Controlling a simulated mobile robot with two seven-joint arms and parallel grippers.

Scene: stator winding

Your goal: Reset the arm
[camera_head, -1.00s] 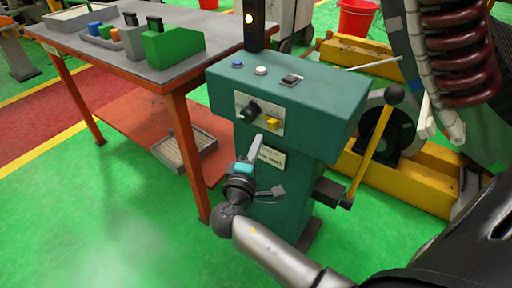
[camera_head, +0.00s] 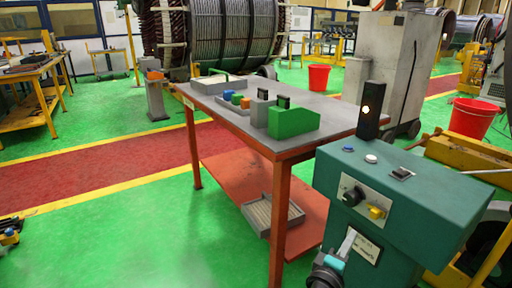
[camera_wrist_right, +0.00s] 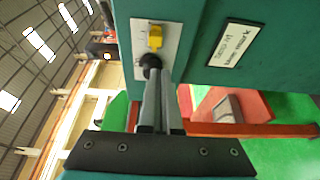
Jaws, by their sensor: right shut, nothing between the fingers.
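My right gripper (camera_head: 347,242) shows at the bottom of the head view, in front of the teal control console (camera_head: 425,200). Its fingers are shut and empty, pointing up toward the panel. In the right wrist view the closed fingers (camera_wrist_right: 157,95) point at the black knob (camera_wrist_right: 150,64); whether they touch it I cannot tell. The black knob (camera_head: 352,196) and yellow switch (camera_head: 377,211) sit on the console's light plate. Most of my right arm is below the head view. My left gripper is not in view.
A red-framed table (camera_head: 345,108) with a green block (camera_head: 293,121) and small boxes stands left of the console. A dark post with a lit lamp (camera_head: 369,110) rises behind the console. Red buckets (camera_head: 472,117) stand behind.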

